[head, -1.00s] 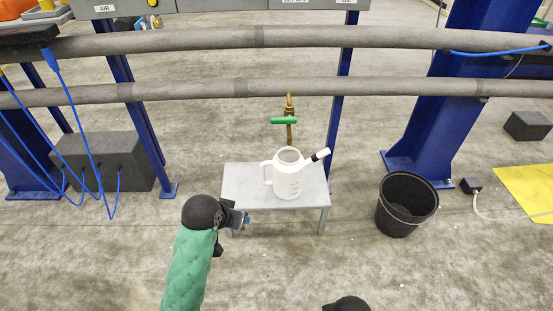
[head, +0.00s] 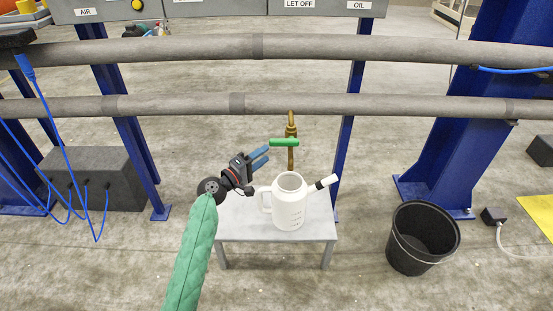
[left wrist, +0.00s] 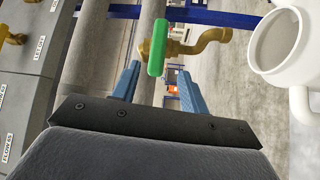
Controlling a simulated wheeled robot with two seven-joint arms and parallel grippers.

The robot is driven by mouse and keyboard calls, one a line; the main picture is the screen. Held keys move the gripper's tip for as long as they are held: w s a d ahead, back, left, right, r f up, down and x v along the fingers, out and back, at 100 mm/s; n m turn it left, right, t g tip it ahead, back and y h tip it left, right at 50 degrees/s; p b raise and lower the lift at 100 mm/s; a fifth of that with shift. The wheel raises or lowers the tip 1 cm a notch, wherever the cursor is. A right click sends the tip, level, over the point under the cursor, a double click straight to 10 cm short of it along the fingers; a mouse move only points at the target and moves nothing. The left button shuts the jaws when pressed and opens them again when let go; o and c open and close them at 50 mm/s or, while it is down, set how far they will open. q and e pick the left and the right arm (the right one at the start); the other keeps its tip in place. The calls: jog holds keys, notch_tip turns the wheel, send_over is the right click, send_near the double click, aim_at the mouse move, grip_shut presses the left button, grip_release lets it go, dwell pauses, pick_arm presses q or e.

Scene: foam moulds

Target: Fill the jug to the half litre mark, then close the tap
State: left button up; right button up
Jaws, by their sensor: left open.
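A white jug (head: 290,207) with a handle on its left and a black-banded spout on its right stands upright on a small grey table (head: 235,226). Marks show on its front. A brass tap (head: 291,128) with a green lever handle (head: 284,142) is on the lower pipe, its outlet above the jug's mouth. The green handle lies crosswise in the head view. My left gripper (head: 262,158) is open and empty, just left of the handle. In the left wrist view the green handle (left wrist: 157,48) is beyond the blue fingers, apart from them. Water is not visible.
Two grey pipes (head: 180,104) run across behind the table. A black bucket (head: 422,238) stands on the floor to the right. A dark grey block (head: 92,178) with blue cables sits at the left. Blue posts (head: 347,130) stand behind the table.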

aim_at(273, 145)
pick_arm(q)
jog(key=shift+w+a+r+n+t, duration=0.2)
jog(key=shift+w+n+t, duration=0.15)
jog(key=shift+n, duration=0.15)
jog(key=shift+x, duration=3.75)
pick_arm(e)
jog(key=shift+s+d+f+g, duration=0.1)
jog(key=shift+s+f+g, duration=0.2)
jog(key=shift+s+f, duration=0.7)
pick_arm(q)
jog(key=shift+f, duration=0.15)
jog(key=shift+c, duration=0.4)
pick_arm(e)
jog(key=shift+w+f, duration=0.1)
